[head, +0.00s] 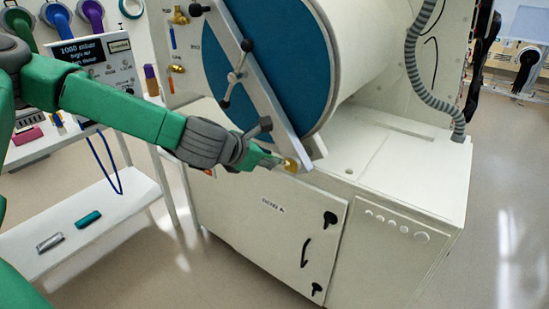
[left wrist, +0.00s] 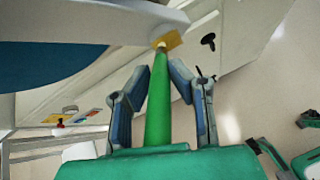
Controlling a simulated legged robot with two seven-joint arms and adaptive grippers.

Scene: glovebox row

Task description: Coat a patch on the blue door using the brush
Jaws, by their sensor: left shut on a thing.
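The blue door (head: 285,45) is a round disc on the pale cylinder, with a grey bar (head: 262,85) slanting across it. The blue door (left wrist: 40,65) is at left there.
The white cabinet (head: 385,255) with black handles stands below the cylinder. A white shelf (head: 110,210) at left carries a teal block (head: 88,219) and a grey block (head: 50,242). A grey ribbed hose (head: 415,75) hangs at right. The floor at far right is open.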

